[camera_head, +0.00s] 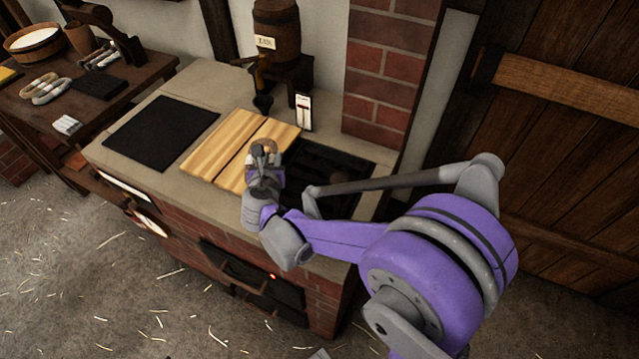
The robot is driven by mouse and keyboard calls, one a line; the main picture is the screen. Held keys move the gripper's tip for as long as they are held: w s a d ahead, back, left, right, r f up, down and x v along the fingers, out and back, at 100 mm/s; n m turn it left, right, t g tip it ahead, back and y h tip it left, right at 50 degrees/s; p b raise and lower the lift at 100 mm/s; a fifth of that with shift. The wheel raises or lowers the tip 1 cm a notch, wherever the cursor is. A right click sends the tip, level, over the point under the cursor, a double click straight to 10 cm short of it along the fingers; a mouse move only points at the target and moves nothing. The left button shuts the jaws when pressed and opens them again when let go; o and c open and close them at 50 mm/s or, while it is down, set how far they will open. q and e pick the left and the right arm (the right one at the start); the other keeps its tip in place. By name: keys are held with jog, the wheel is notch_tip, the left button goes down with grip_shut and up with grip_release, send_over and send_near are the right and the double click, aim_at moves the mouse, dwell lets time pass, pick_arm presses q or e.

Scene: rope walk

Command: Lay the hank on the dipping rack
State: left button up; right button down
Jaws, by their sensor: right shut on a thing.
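My right gripper (262,152) is shut on a small tan loop, which looks like the hank (271,145). The hank is over the right part of the pale two-piece wooden board (222,146) on the brick stove top. The gripper hides much of the hank, and I cannot tell whether it touches the board. A dark slatted rack (340,165) is set in the stove top to the right of the board, partly behind my right arm. I cannot tell for sure which of these is the dipping rack. My left gripper is not in view.
A black mat (160,133) lies left of the board. A barrel (277,38) with a tap and a small gauge card (304,112) stand behind. The left table (141,73) holds more hanks (42,84), a tub (35,40) and tools. A brick pillar (388,65) rises behind the dark rack.

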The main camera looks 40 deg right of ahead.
jog(key=s+d+r+m+g+h+b, duration=0.2)
jog(key=s+d+r+m+h, duration=0.15)
jog(key=d, duration=0.35)
notch_tip(320, 180, up, 5)
jog(key=m+g+b, duration=0.2)
jog(key=g+b, duration=0.1)
send_over(324, 183)
jog(key=shift+h, duration=0.55)
notch_tip(324, 183, down, 14)
jog(key=shift+r+b, duration=0.1)
jog(key=shift+b, duration=1.1)
pick_arm(q)
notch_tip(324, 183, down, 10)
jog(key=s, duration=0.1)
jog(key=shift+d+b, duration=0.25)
jog(key=shift+b, duration=0.2)
pick_arm(e)
jog(key=shift+f, duration=1.9)
jog(key=shift+f, duration=0.15)
jog(key=c, duration=0.7)
grip_release()
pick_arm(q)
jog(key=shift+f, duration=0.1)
pick_arm(e)
jog(key=shift+o, duration=0.2)
